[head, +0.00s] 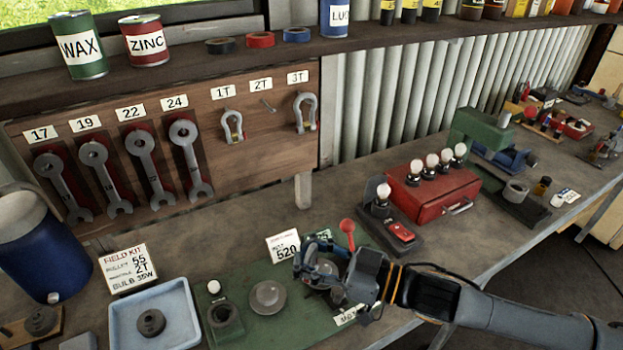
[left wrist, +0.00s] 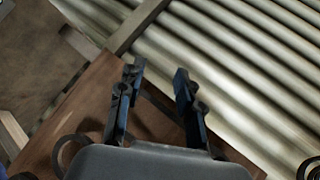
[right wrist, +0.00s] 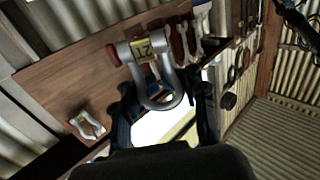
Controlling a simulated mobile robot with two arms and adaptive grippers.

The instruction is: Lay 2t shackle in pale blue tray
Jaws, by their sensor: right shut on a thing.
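My right gripper (head: 314,258) is above the green mat, right of the tray. In the right wrist view it is shut on the 2T shackle (right wrist: 158,92), a grey metal bow with a yellow tag and a red pin end. In the head view the gripper mostly hides the shackle. The pale blue tray (head: 123,309) lies at the front left of the bench with a dark round pulley (head: 151,322) in it. My left gripper (left wrist: 157,82) is open and empty in the left wrist view, and out of the head view.
The tool board has an empty 2T peg (head: 267,105) between the 1T shackle (head: 232,127) and 3T shackle (head: 305,112). The green mat (head: 290,327) bears round parts and a red-knobbed tool (head: 347,227). A field kit card (head: 135,268) stands behind the tray; a blue container (head: 45,250) is left.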

